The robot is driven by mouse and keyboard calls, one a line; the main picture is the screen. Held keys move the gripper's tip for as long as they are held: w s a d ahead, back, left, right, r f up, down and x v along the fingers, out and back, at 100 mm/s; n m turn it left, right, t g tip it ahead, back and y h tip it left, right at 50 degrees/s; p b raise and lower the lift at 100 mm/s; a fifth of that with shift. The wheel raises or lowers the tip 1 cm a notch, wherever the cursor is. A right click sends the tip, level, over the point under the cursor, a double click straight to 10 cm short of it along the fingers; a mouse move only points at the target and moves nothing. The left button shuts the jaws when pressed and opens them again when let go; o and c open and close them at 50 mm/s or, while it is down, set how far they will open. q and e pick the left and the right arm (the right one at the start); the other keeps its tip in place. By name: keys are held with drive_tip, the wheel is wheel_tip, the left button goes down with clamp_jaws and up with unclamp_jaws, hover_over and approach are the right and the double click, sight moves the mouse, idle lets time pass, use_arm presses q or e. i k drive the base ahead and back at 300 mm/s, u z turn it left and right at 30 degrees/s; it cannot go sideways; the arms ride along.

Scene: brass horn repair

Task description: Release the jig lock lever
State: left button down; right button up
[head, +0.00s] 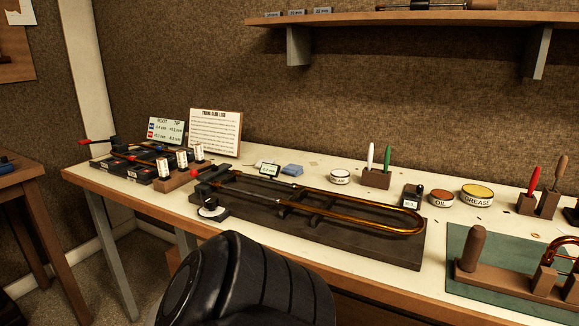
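The jig is a long dark board (345,248) on the bench, holding a U-shaped brass slide (405,231) with silver tubes running to the left. A lever with a red tip (196,172) sticks out at the jig's left end, beside dark clamp parts. A second red-tipped lever (84,142) sticks out from a dark fixture (125,165) farther left on the bench. The lock state of either lever is too small to tell. A round dial gauge (211,208) sits at the jig's front left corner. Neither gripper is in view.
A large black ribbed form covers the bottom centre, before the bench's front edge. Oil (441,199) and grease (477,196) tins stand right, near a green mat (462,243).

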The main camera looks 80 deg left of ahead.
sight(194, 172)
drive_tip(key=k, duration=0.65)
drive_tip(key=u, duration=1.85)
